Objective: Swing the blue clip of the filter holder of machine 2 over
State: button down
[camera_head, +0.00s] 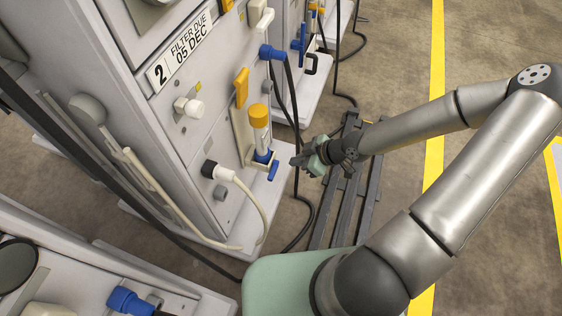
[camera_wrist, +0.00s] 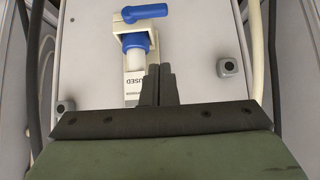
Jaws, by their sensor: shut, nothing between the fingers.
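Machine 2 (camera_head: 190,75) carries a cream filter holder (camera_head: 241,135) on its front. A clear filter with an orange cap (camera_head: 259,112) stands upright in it. The blue clip (camera_head: 273,171) is at the holder's lower end.
A white plug with a pale hose (camera_head: 224,173) sits left of the holder. A blue connector (camera_head: 270,51) with dark hoses hangs above right. A dark floor frame (camera_head: 350,190) lies under my gripper. Another machine (camera_head: 70,265) stands at lower left. The floor at right is open.

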jog(key=b, duration=0.7)
send_over(269, 173)
jog(key=s+d, duration=0.2)
notch_tip(269, 173, down, 8)
jog(key=shift+w+f+b, duration=0.25)
jog(key=shift+f+b, duration=0.2)
jog(key=shift+f, duration=1.1)
jog(key=shift+d+f, duration=0.1)
jog(key=shift+d, duration=0.1)
